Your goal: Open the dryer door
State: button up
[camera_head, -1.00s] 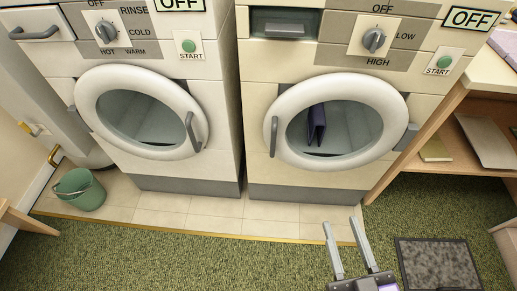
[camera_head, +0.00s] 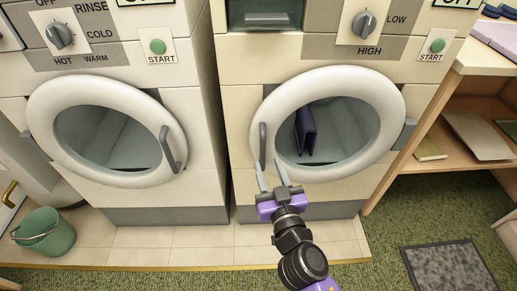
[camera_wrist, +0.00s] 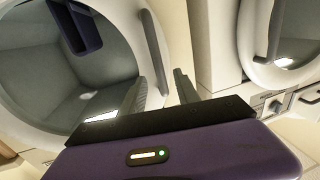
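The dryer (camera_head: 330,185) is the right cream machine, with HIGH and LOW on its dial panel. Its round white-rimmed door (camera_head: 398,105) looks shut, and a dark blue object (camera_head: 305,133) shows inside through the glass. The grey door handle (camera_head: 263,140) runs upright on the door's left edge; it also shows in the wrist view (camera_wrist: 154,45). My gripper (camera_head: 269,163) is open and empty at the handle's lower end. In the wrist view the handle lines up with the gap between the fingers; I cannot tell whether they touch it.
A similar washer (camera_head: 150,200) with a shut round door stands to the left, a narrow gap between the machines. A green bucket (camera_head: 45,238) is at lower left. A wooden shelf unit (camera_head: 465,145) stands close on the right. A dark mat (camera_head: 447,270) lies on the green carpet.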

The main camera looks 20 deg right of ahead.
aim_at(263, 152)
jog(key=w, duration=0.4)
jog(key=w+d+p, duration=0.1)
jog(key=w, duration=0.2)
grip_shut()
jog(key=shift+s, duration=0.1)
dwell(1.3)
